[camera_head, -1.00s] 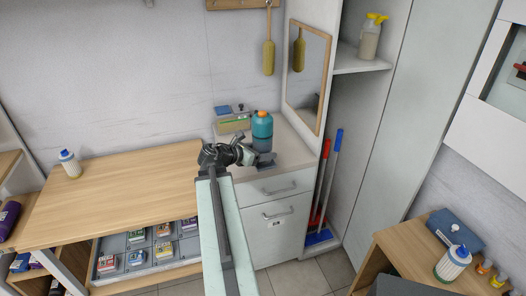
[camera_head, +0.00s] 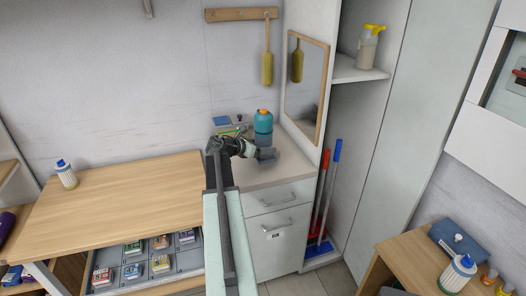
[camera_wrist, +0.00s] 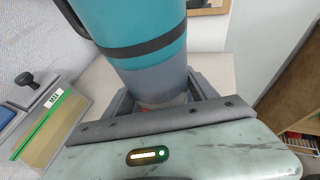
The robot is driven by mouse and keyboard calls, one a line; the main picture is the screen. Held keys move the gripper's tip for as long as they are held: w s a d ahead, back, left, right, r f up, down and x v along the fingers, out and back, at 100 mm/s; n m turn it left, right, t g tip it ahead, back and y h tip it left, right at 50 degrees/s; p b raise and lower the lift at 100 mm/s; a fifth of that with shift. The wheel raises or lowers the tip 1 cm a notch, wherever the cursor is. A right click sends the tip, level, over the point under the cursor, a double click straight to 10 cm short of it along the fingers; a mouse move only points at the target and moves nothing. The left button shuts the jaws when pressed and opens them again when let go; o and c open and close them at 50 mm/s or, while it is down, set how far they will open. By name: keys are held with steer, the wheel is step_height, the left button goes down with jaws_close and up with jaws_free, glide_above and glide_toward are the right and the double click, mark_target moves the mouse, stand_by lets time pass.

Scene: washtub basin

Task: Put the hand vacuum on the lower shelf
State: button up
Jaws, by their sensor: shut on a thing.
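The hand vacuum (camera_head: 263,122) is a teal upright body with an orange top and a grey lower part. My gripper (camera_head: 263,152) is shut on its grey lower part, over the white counter. In the wrist view the vacuum (camera_wrist: 145,40) stands between the two jaws of my gripper (camera_wrist: 163,98), with a dark band and a dark handle at its left. Its bottom end is partly hidden by the gripper. A white shelf (camera_head: 350,70) in the tall cabinet holds a yellow-topped spray bottle (camera_head: 368,47). I cannot tell which shelf is the lower one.
A small box (camera_wrist: 52,112) with a green strip lies on the counter (camera_head: 285,165), left of the vacuum. A mirror (camera_head: 307,85) stands close on the right. A red and a blue handle (camera_head: 332,185) lean in the cabinet. The wooden tabletop (camera_head: 120,205) is mostly clear.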

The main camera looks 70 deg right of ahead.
steer(key=shift+w+d, duration=0.35)
steer(key=shift+d, duration=0.25)
steer(key=shift+w+d, duration=0.35)
steer(key=shift+d, duration=0.25)
step_height(320, 180, down, 4)
steer(key=b, duration=0.4)
steer(key=shift+r, duration=0.2)
steer(key=o, duration=1.3)
steer(key=shift+f, duration=0.25)
steer(key=o, duration=0.4)
steer(key=shift+a+r, duration=0.1)
steer(key=shift+r, duration=0.2)
steer(key=p+v, duration=0.5)
steer(key=v, duration=0.7)
steer(key=shift+f, duration=0.15)
